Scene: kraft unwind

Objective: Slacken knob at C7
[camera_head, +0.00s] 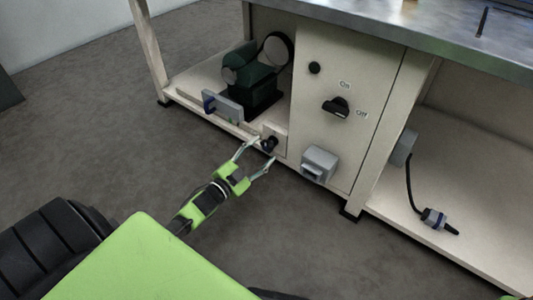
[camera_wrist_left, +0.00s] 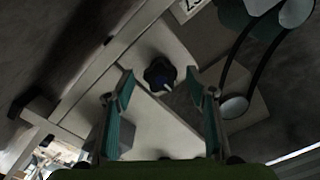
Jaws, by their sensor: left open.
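A small dark knob (camera_head: 269,144) sits on a pale plate at the bottom of the cabinet, left of the grey socket box. In the left wrist view the dark lobed knob (camera_wrist_left: 160,73), with a blue-white mark on it, lies between and just beyond the fingers. My left gripper (camera_head: 258,154) is open and empty, its two fingers spread in front of the knob. In the left wrist view the teal finger pads of the left gripper (camera_wrist_left: 165,100) stand on either side, apart from the knob. No label C7 is readable.
A green machine (camera_head: 255,85) stands on the left shelf behind a small grey panel (camera_head: 222,106). The cabinet front has a black On/Off switch (camera_head: 337,106) and a grey socket box (camera_head: 319,163). A cabled plug (camera_head: 434,218) lies on the right shelf. The floor in front is clear.

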